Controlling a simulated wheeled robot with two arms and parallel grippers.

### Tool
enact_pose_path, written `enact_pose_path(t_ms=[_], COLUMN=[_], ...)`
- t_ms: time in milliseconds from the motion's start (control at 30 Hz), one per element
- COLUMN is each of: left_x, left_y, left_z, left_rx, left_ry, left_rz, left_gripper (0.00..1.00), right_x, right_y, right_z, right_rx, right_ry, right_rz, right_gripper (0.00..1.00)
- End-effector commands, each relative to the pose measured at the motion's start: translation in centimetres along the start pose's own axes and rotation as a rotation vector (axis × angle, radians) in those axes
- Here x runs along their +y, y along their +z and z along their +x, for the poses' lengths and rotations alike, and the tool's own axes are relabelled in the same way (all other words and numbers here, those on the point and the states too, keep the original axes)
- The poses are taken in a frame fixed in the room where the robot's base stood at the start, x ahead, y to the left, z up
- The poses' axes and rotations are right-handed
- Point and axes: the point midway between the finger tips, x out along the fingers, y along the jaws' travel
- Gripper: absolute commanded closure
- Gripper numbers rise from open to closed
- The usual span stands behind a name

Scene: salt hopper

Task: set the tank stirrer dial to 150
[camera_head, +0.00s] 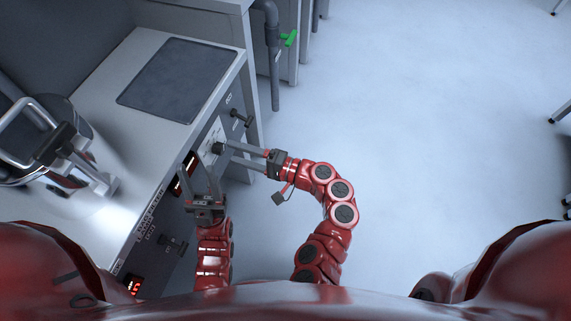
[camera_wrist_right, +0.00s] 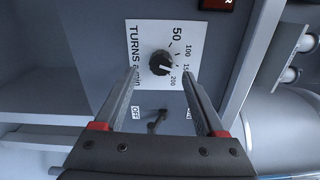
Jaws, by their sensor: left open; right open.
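The stirrer dial is a black knob (camera_wrist_right: 161,63) on a white plate (camera_wrist_right: 139,45) marked "TURNS /min" with 50, 100, 150 and 200. Its light pointer mark appears to face the 200 side, though it is small. In the head view the knob (camera_head: 217,147) sits on the dark front panel. My right gripper (camera_head: 228,153) is open and reaches toward the panel from the right. In the right wrist view its fingers (camera_wrist_right: 160,78) point at the dial, spread to either side below the knob, with nothing between them. My left gripper (camera_head: 207,168) is open near the panel, nearer my body.
A toggle switch (camera_wrist_right: 157,121) with an OFF label is below the dial. Another black handle (camera_head: 241,118) is farther along the panel. A metal vessel (camera_head: 50,140) stands on the counter (camera_head: 135,100).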

Motion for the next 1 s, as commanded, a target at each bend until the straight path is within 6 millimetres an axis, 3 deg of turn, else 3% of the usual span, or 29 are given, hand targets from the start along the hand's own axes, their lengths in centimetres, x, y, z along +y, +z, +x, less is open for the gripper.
enact_pose_path(t_ms=[300,700,1000], left_x=[0.0,-0.1,-0.1], left_y=[-0.1,-0.4,-0.4], left_z=[0.7,2.3,2.3], left_rx=[0.0,0.0,0.0], left_ry=[0.0,0.0,0.0], left_rz=[0.0,0.0,0.0], left_gripper=[0.5,0.5,0.5], right_x=[-0.1,-0.1,-0.1], right_y=[-0.2,-0.1,-0.1], right_z=[-8.9,-13.5,-14.0], right_rx=[0.011,0.001,0.0], right_ry=[0.002,0.001,-0.001], right_rz=[0.001,-0.001,-0.001], right_gripper=[0.28,0.28,0.28])
